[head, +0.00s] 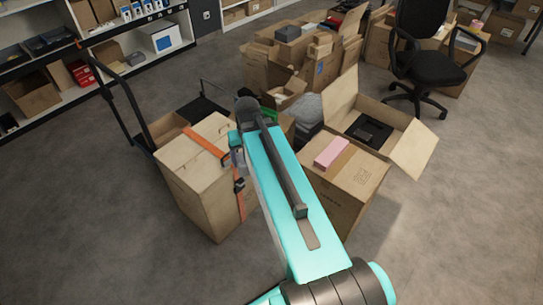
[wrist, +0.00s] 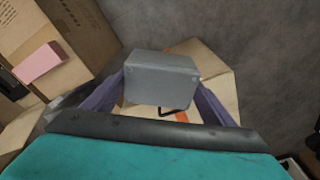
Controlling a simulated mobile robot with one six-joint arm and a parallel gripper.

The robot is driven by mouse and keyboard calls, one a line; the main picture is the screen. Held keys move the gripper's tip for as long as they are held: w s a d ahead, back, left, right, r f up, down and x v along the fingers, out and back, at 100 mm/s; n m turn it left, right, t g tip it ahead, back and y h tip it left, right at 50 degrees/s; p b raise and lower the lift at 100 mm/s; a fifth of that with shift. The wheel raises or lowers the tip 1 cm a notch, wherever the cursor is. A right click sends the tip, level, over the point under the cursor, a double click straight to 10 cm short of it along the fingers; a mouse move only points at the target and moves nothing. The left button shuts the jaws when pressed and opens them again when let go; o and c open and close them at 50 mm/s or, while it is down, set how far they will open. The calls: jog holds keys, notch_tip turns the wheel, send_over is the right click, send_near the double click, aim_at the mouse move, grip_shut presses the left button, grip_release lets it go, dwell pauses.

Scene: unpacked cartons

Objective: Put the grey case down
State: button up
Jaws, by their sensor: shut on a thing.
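The grey case (wrist: 160,82) is a boxy grey block with a thin dark loop, perhaps a handle, at its lower edge in the wrist view. My gripper (wrist: 162,88) is shut on it, one finger at each side. A carton (wrist: 222,72) with an orange strip lies behind the case in that view; the gap between them cannot be told. A closed carton with an orange strap (head: 205,185) stands left of my arm in the head view. There I cannot make out the case clearly, as my arm covers much of the middle.
A pink box (head: 332,152) lies on a carton (head: 345,185) right of my arm; an open carton (head: 395,140) with a black item stands behind it. A black-framed cart (head: 128,105), stacked cartons (head: 275,65) and an office chair (head: 430,60) stand around. Floor is clear at lower left.

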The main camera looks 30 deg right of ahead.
jog(key=w+a+r+n+p, duration=0.1)
jog(key=a+r+n, duration=0.2)
jog(key=a, duration=1.1)
jog(key=shift+w+a+r+p, duration=0.15)
jog(key=shift+a+r+p, duration=0.15)
jog(key=shift+r, duration=0.25)
jog(key=shift+d, duration=0.1)
